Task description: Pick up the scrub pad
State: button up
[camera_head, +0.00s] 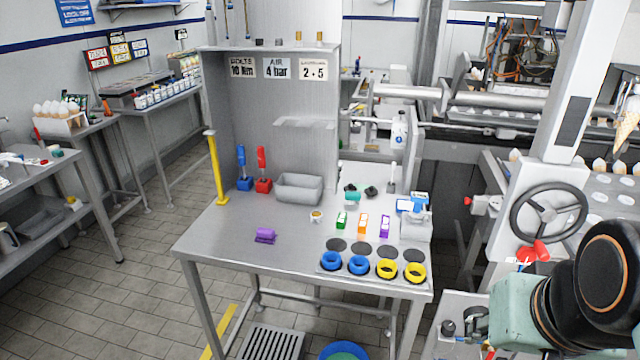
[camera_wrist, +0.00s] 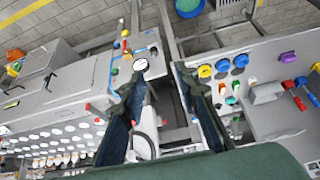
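A small purple block (camera_head: 265,236), which looks like the scrub pad, lies alone on the steel table near its front left. It also shows in the wrist view as a small purple piece (camera_wrist: 287,57) at the upper right. I cannot make out its surface clearly. My gripper (camera_wrist: 160,72) is open and empty, its two dark fingers spread apart, and it is well away from the purple block. In the head view only part of my arm shows at the lower right, and the fingers are not visible there.
The steel table (camera_head: 215,240) is clear around the block. Blue and yellow rings (camera_head: 387,269) sit at its front right. A yellow post (camera_head: 217,170) rises at the left edge.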

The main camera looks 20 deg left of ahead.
aim_at(264, 235)
jog(key=u, duration=1.2)
jog(key=z, duration=2.25)
jog(key=u, duration=2.25)
jog(key=i+j, duration=0.15)
jog(key=i, duration=0.25)
